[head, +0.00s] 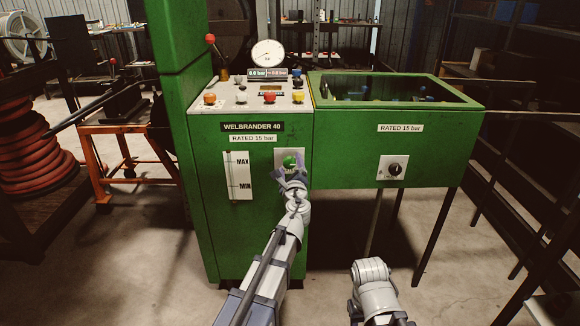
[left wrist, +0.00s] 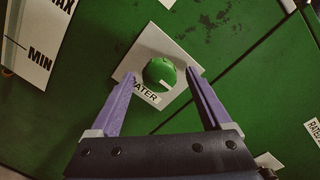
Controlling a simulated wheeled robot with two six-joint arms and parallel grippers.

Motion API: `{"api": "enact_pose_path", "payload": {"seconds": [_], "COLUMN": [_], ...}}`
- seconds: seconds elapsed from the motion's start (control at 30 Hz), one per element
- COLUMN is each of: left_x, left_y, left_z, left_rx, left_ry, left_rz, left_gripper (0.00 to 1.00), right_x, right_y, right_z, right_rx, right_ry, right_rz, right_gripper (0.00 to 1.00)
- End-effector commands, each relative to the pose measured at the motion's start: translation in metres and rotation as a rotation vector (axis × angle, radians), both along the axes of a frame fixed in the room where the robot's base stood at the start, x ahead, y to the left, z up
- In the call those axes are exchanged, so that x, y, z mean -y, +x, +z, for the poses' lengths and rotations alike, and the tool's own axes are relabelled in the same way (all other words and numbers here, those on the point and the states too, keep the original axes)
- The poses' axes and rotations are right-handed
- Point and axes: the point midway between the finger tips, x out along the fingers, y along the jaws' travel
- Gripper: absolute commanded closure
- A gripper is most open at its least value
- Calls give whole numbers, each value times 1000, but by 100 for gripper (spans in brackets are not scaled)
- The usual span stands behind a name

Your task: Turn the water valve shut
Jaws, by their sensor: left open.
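The water valve is a round green knob (head: 289,161) on a white plate on the front of the green machine. In the left wrist view the knob (left wrist: 160,73) shows a short white mark low on its face, and the plate (left wrist: 148,45) reads "WATER", its first letter hidden or hard to make out. My left gripper (head: 291,174) is open in front of the valve. Its two purple fingers (left wrist: 160,79) stand on either side of the knob, with a gap visible on the left; I cannot tell whether the right one touches. My right gripper is out of view; only part of that arm shows.
A MAX/MIN level gauge (head: 238,176) is left of the valve. Above are a control panel (head: 240,91) with coloured buttons and a pressure dial (head: 267,53). A green tank (head: 343,144) with a black knob (head: 395,169) stands at right. The floor in front is clear.

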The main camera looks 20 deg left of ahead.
Motion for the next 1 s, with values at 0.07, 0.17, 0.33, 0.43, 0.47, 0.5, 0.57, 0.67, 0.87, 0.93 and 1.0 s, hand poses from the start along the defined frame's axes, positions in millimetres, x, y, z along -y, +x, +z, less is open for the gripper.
{"api": "enact_pose_path", "payload": {"seconds": [0.07, 0.17, 0.33, 0.43, 0.47, 0.5, 0.57, 0.67, 0.87, 0.93, 1.0], "left_x": [-2, -2, -2, -2, -2, -2, -2, -2, -2, -2, -2], "left_y": [6, 6, 6, 6, 6, 6, 5, 5, 5, 5, 5], "left_z": [0, 0, 0, 0, 0, 0, 0, 0, 0, 0, 0], "left_rx": [0, 0, 0, 0, 0, 0, 0, 0, 0, 0, 0], "left_ry": [0, 0, 0, 0, 0, 0, 0, 0, 0, 0, -1], "left_rz": [0, 0, 0, 0, 0, 0, 0, 0, 0, 0, 0], "left_gripper": [18, 18, 22, 33, 36, 41, 48, 59, 81, 89, 97], "right_x": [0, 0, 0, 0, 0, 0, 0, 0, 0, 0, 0], "right_y": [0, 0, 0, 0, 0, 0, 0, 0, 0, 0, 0], "right_z": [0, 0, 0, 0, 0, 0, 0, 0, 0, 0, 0], "right_rx": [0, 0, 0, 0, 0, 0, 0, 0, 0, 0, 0], "right_ry": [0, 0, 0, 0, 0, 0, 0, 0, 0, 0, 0], "right_rz": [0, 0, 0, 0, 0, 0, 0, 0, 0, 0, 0], "right_gripper": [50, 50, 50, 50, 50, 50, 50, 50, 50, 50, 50]}}
